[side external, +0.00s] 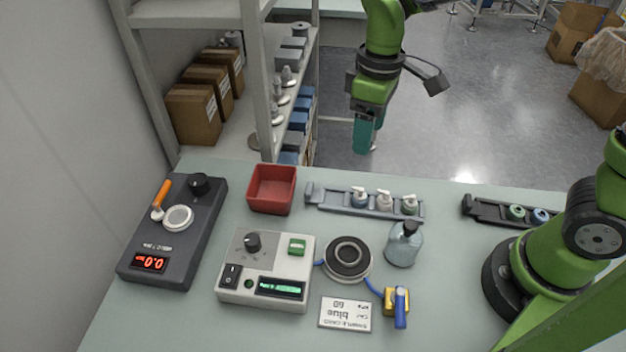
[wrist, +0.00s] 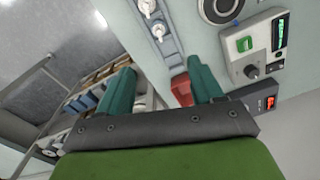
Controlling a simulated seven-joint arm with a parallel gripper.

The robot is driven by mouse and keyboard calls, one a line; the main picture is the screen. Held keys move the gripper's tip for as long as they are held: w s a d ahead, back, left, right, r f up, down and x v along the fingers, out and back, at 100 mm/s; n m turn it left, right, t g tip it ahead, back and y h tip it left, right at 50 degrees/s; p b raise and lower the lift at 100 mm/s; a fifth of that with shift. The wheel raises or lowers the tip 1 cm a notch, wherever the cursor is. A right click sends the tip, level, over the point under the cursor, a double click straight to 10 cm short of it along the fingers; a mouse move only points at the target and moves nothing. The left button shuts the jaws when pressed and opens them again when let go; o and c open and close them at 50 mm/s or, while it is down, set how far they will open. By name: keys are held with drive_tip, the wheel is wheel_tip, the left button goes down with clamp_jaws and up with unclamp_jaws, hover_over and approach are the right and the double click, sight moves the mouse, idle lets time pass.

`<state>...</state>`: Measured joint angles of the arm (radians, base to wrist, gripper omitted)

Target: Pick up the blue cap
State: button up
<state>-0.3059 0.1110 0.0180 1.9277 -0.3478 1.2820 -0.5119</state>
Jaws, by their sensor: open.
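A grey rack (side external: 330,205) near the back of the table holds a row of pump caps. Its left one is a white pump on a blue collar, the blue cap (side external: 360,198); a pale pinkish cap (side external: 384,201) and a green cap (side external: 409,205) stand to its right. A black rack (side external: 482,209) further right holds a small green piece (side external: 516,212) and a small blue piece (side external: 540,215). My gripper (side external: 366,148), with teal fingers, is open and empty, raised near the table's back edge, apart from the caps. The wrist view shows both fingers (wrist: 160,78) spread with nothing between.
A red bin (side external: 272,190) stands left of the grey rack. A clear bottle (side external: 404,248), a round dark-topped stand (side external: 348,259), a control box (side external: 266,270), a dark scale (side external: 172,235), a "blue" card (side external: 345,314) and a yellow-blue clamp (side external: 397,303) occupy the table. Shelving (side external: 258,80) rises behind left.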

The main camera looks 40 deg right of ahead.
sight(361, 189)
drive_tip(key=shift+n, duration=0.5)
wheel_tip(361, 189, down, 16)
drive_tip(key=shift+s+f, duration=0.1)
drive_tip(key=c, duration=0.9)
drive_tip(key=shift+o, duration=0.2)
